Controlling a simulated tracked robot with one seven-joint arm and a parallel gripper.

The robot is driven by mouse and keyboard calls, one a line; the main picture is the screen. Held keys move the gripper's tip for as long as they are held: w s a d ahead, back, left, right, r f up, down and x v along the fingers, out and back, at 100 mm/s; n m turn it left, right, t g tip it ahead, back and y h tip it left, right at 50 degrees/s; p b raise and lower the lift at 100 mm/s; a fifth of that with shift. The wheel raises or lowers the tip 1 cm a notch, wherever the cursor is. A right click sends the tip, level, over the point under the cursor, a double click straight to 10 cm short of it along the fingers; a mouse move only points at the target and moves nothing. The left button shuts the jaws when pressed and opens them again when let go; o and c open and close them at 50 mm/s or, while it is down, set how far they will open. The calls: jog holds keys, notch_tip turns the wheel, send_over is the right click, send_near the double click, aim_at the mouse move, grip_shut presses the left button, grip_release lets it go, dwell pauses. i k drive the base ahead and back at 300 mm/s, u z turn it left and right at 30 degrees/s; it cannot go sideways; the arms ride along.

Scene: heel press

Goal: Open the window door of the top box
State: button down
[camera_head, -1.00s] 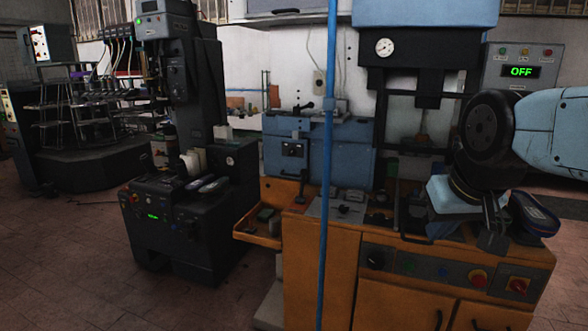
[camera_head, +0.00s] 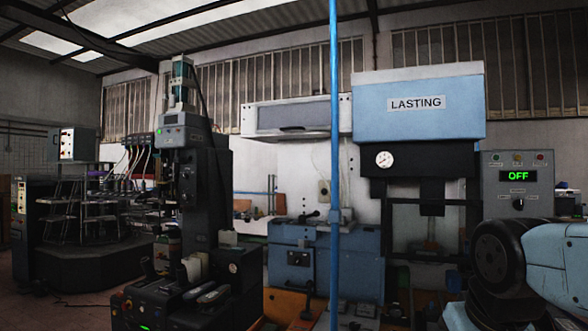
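The top box (camera_head: 249,119) hangs high in the middle of the head view, left of the blue LASTING machine head. It is a wide pale box. Its grey window door (camera_head: 292,117) fills the front and looks shut. A dark handle (camera_head: 303,133) runs along the door's lower edge. My gripper's blue hand (camera_head: 460,317) shows only in part at the bottom edge, lower right, well below and right of the top box. Its fingers are out of the picture, so I cannot see whether it is open.
A thin blue vertical pole (camera_head: 335,200) stands in front of the top box's right end. The blue LASTING head (camera_head: 418,107) is to the right. A control panel reading OFF (camera_head: 518,178) is at far right. A dark machine (camera_head: 190,200) stands at left.

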aim_at(314, 113)
jog(key=k, duration=1.25)
jog(key=u, duration=0.65)
jog(key=i, duration=0.95)
jog(key=u, duration=0.65)
jog(key=i, duration=1.25)
jog(key=z, duration=0.7)
jog(key=i, duration=1.05)
jog(key=z, duration=0.8)
jog(key=k, duration=0.4)
jog(key=z, duration=0.05)
